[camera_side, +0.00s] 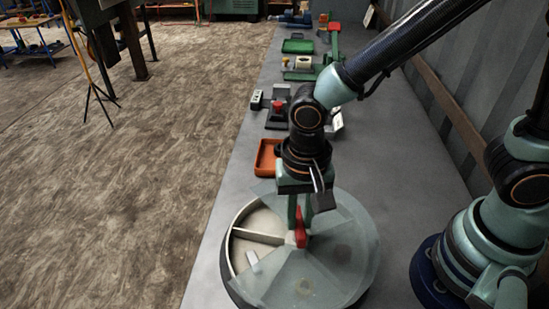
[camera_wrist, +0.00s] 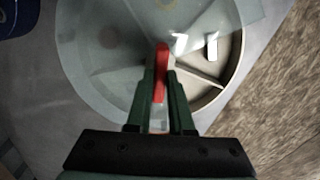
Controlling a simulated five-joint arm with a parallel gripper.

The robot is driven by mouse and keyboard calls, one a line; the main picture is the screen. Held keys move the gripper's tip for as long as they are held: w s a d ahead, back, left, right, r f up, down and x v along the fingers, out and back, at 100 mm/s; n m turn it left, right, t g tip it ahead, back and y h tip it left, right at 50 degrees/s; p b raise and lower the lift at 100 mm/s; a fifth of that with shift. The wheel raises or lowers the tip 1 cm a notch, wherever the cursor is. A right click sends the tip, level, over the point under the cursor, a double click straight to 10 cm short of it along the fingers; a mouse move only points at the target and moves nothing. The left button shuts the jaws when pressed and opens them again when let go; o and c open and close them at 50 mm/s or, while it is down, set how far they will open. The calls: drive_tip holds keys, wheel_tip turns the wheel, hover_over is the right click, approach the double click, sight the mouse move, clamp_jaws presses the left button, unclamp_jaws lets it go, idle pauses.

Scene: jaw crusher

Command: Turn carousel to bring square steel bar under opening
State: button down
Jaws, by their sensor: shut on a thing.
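The carousel (camera_side: 232,241) is a round, pale tray with dividers under a clear, frosted cover (camera_side: 345,235). One wedge of the cover is open, at the left in the side view and at the right in the wrist view. A small pale bar (camera_side: 253,261) lies near the edge of that opening; it also shows in the wrist view (camera_wrist: 212,47). I cannot tell if it is the square steel bar. My gripper (camera_side: 298,225) points down at the carousel's centre and is shut on the red handle (camera_side: 301,238). The handle also shows between my fingers in the wrist view (camera_wrist: 161,70).
An orange tray (camera_side: 266,158) stands just behind the carousel. Farther back along the grey bench are a device with a red knob (camera_side: 279,108), a green tray (camera_side: 298,46) and other fixtures. The bench edge is at the left.

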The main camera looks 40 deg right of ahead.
drive_tip(key=shift+m, duration=2.9)
drive_tip(key=c, duration=0.8)
unclamp_jaws()
drive_tip(key=shift+r, duration=0.15)
wheel_tip(320, 180, up, 12)
